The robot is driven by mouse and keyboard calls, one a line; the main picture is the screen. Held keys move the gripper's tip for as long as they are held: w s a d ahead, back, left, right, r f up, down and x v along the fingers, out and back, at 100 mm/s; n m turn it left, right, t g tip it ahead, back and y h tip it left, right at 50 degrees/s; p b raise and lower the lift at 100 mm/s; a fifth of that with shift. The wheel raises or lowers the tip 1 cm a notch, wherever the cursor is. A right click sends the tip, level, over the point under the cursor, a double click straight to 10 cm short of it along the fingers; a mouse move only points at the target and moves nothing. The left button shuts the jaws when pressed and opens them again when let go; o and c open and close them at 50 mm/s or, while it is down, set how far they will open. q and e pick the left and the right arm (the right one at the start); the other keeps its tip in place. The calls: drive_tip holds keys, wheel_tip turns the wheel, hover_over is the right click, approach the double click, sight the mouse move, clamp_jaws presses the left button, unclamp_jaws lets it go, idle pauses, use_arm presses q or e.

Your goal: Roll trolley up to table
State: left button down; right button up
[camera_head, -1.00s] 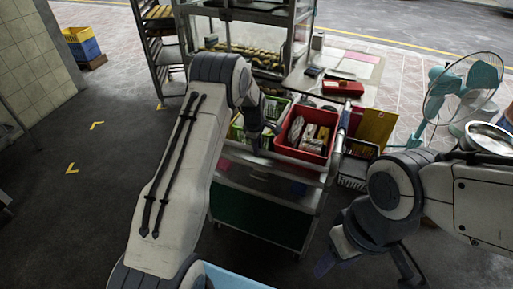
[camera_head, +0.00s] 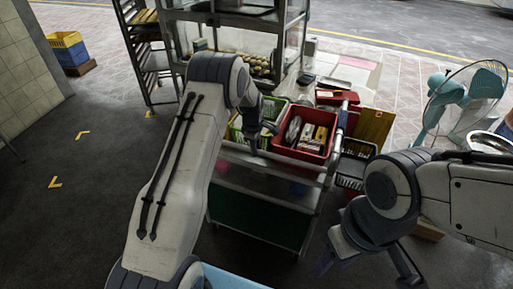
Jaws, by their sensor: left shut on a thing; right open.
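The trolley (camera_head: 258,218) is a metal cart with a dark green lower panel and a top rail in front of me. A red crate (camera_head: 316,150) with packets and a green basket (camera_head: 276,106) stand on its top. My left gripper (camera_head: 262,140) is shut on the trolley's near top rail; its fingertips are partly hidden. My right gripper (camera_head: 366,268) is open and empty, low to the right of the trolley. The table (camera_head: 365,76), with papers and a red box, is just beyond the trolley. The crate hides its near edge, so I cannot tell whether they touch.
A glass display case (camera_head: 232,65) with buns stands behind the trolley, beside a tray rack (camera_head: 150,50). A fan (camera_head: 462,100) stands at the right, near a dark basket (camera_head: 355,165). Yellow floor marks (camera_head: 55,182) lie on open floor at the left.

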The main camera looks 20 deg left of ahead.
use_arm(q)
drive_tip(key=shift+w+r, duration=0.25)
drive_tip(key=shift+w, duration=0.15)
drive_tip(key=c, duration=0.7)
unclamp_jaws()
drive_tip(key=shift+s+f, duration=0.1)
drive_tip(key=shift+f, duration=0.05)
drive_tip(key=r, duration=0.3)
drive_tip(key=s+r+b, duration=0.1)
drive_tip(key=r, duration=0.3)
drive_tip(key=s+r, duration=0.1)
drive_tip(key=r, duration=0.2)
drive_tip(key=shift+a+r, duration=0.1)
drive_tip(key=shift+r, duration=0.05)
